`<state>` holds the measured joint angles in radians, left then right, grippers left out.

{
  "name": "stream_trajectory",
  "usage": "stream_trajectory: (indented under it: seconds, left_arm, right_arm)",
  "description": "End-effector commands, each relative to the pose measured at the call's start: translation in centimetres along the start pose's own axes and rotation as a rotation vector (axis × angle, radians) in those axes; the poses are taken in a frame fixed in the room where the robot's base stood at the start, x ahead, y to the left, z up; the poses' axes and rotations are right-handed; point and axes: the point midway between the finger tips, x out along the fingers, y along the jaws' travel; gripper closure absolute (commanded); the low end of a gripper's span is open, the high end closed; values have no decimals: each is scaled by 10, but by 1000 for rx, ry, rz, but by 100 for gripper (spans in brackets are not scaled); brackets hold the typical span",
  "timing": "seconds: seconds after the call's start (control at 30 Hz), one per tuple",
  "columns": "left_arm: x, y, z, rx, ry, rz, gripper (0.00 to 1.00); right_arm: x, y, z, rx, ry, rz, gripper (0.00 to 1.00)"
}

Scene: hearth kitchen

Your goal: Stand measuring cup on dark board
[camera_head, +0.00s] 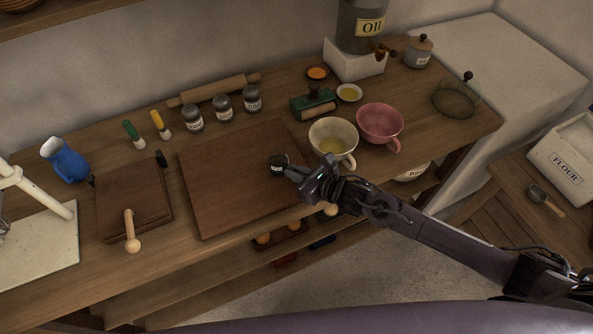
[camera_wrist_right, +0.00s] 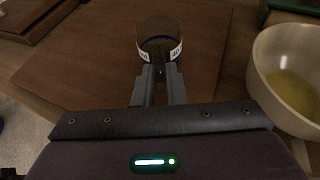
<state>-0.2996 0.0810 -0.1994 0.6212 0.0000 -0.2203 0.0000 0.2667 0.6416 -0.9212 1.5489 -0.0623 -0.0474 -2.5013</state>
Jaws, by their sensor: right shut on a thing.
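The measuring cup (camera_head: 278,161) is small and dark with a white label band. It also shows in the right wrist view (camera_wrist_right: 158,32), with its open top towards the camera. My right gripper (camera_head: 294,171) is shut on its near side; the fingers (camera_wrist_right: 159,72) show in the wrist view. The cup is at the right part of the dark board (camera_head: 225,179), a wide brown slab on the counter. I cannot tell whether its base touches the board. The board also fills much of the wrist view (camera_wrist_right: 85,55). My left gripper is not in view.
A cream bowl (camera_head: 333,129) with yellow contents stands right of the board, close to my right gripper. A pink bowl (camera_head: 380,122) is beyond it. Labelled jars (camera_head: 223,107) line the back. A smaller board (camera_head: 133,200) lies left. The large board's left and middle are clear.

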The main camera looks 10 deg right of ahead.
Motion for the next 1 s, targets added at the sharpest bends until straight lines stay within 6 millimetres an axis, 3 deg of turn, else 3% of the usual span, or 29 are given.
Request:
stream_trajectory:
  seconds: [0.13,0.17,0.3,0.67,0.77,1.0]
  left_arm:
    - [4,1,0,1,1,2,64]
    - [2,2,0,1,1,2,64]
    - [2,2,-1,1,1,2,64]
    - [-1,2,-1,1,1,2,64]
    - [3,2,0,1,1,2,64]
    - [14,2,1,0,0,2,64]
  right_arm:
    - [1,0,-3,-1,-1,0,100]
    - [1,0,-2,0,0,0,85]
    - [0,0,-1,0,0,0,67]
    - [-2,0,1,0,1,-1,67]
    - [-12,-2,-2,-2,1,-2,67]
    - [-59,-1,-4,-3,5,0,67]
